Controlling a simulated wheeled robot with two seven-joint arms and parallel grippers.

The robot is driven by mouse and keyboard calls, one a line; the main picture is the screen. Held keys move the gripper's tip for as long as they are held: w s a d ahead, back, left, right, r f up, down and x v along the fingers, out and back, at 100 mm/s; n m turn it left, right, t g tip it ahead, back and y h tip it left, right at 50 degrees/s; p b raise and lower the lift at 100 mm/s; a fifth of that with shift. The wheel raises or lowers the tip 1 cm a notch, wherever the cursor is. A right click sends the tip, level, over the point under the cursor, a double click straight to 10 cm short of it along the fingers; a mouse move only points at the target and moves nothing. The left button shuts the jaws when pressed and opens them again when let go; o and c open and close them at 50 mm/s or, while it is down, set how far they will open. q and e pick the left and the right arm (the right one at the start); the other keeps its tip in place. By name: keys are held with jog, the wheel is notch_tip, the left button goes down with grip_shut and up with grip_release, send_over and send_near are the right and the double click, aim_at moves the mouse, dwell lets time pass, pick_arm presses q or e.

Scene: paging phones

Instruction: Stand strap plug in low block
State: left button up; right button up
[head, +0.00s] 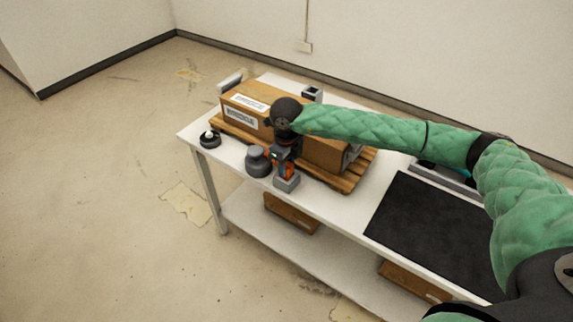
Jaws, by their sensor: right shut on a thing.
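The low block (287,183) is a small grey block near the front edge of the white table. My right gripper (285,170) points down right above it and is shut on the strap plug (291,170), an orange piece showing at the fingers. The plug stands roughly upright at the top of the block. The gripper hides part of it, and I cannot tell whether its lower end is inside the block. My left gripper is not in view.
A wooden pallet (352,184) with brown boxes (240,111) stands close behind the gripper. A dark grey knobbed weight (258,164) is just left of the block. A black round item (210,140) sits farther left. A black mat (430,225) lies right.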

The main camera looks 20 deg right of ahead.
aim_at(287, 164)
pick_arm(q)
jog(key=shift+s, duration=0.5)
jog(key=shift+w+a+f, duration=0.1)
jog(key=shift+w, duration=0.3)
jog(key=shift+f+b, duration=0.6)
jog(key=shift+b, duration=0.2)
dwell(0.7)
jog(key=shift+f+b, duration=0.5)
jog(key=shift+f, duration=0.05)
pick_arm(e)
jog(key=shift+f, duration=0.6)
jog(key=o, duration=0.7)
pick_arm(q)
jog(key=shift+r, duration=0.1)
pick_arm(e)
jog(key=shift+r, duration=0.1)
pick_arm(q)
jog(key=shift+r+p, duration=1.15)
jog(key=shift+p, duration=0.1)
pick_arm(e)
jog(key=shift+r, duration=5.45)
